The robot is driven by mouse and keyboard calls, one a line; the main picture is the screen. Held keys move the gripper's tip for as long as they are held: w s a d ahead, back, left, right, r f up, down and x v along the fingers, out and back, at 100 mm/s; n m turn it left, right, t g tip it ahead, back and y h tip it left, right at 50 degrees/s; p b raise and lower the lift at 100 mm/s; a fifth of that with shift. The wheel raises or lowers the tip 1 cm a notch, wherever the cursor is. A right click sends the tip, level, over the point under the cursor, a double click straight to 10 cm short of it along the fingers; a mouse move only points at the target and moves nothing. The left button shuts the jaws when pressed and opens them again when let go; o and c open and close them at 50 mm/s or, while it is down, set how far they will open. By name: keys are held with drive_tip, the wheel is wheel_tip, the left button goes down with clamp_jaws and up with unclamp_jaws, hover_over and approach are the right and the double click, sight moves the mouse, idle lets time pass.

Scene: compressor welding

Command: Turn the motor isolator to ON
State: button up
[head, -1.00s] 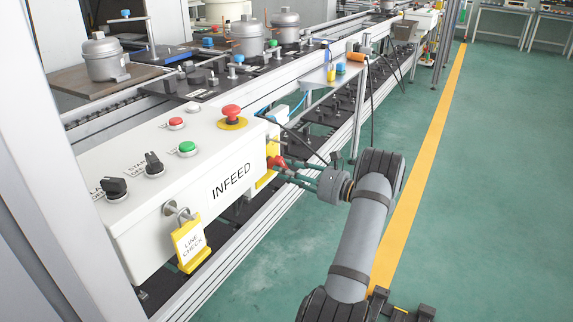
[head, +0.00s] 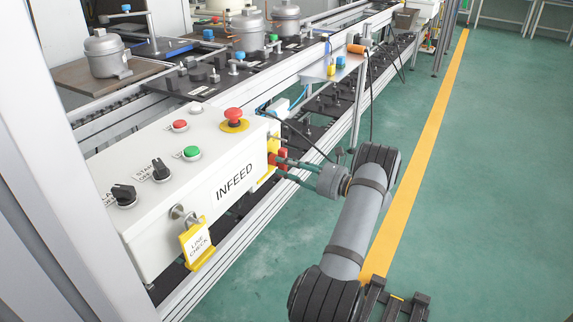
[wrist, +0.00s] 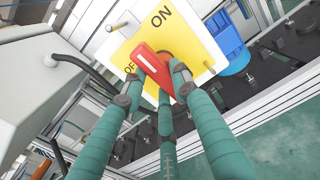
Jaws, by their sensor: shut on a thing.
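The motor isolator is a yellow plate (wrist: 189,38) with a red handle (wrist: 151,66), on the end face of the white INFEED box. The plate reads ON near its top and OFF at its left, partly covered. The handle runs slanting from upper left to lower right in the wrist view, its upper end between the two words. My gripper (wrist: 156,74) is shut on the handle, its teal fingers on both sides. In the head view my gripper (head: 281,166) reaches the isolator handle (head: 283,158) from the right; the fingers partly hide it.
The INFEED box (head: 210,213) carries a red emergency stop (head: 234,118), buttons, black selector knobs and a padlock with a yellow tag (head: 196,245). A black cable (wrist: 85,66) runs beside the plate. A blue part (wrist: 229,45) sits beyond it. The green floor at right is clear.

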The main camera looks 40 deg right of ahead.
idle(0.3)
drive_tip(key=o, duration=1.1)
drive_tip(key=shift+o, duration=0.3)
drive_tip(key=shift+s, duration=0.1)
drive_tip(key=v, duration=1.1)
drive_tip(key=shift+s+d, duration=0.15)
drive_tip(key=shift+s, duration=0.25)
